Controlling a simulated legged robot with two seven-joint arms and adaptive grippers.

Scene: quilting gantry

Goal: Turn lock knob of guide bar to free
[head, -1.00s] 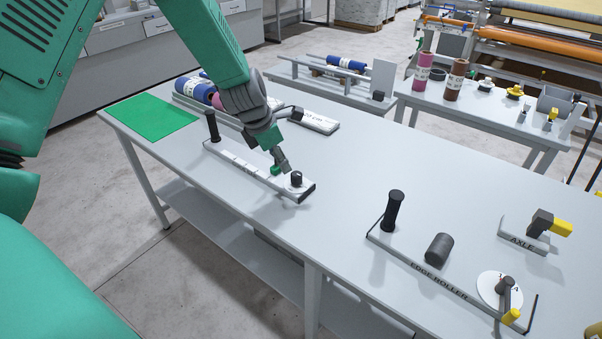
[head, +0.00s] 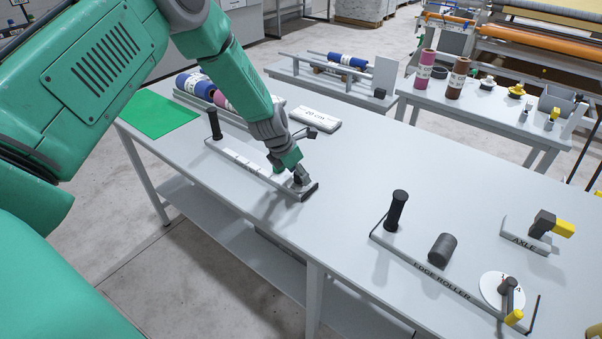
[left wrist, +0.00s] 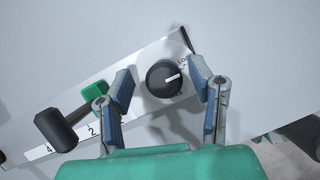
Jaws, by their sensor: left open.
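The guide bar (head: 245,160) lies on the grey table, a long pale bar with an upright black handle (head: 214,124) at its far left end. In the left wrist view, the black lock knob (left wrist: 163,79) with a white pointer line sits on a pale round plate near the bar's end. The pointer aims right and slightly up, toward small lettering too blurred to read fully. My left gripper (left wrist: 162,92) is open, its two fingers on either side of the knob with gaps. In the head view, my left gripper (head: 300,178) hides most of the knob. My right gripper is not visible.
A green slider (left wrist: 95,97) and a black handle (left wrist: 62,130) stand on the bar near its number scale. The edge roller (head: 440,280) and the axle fixture (head: 525,240) are at the right. Table between them is clear.

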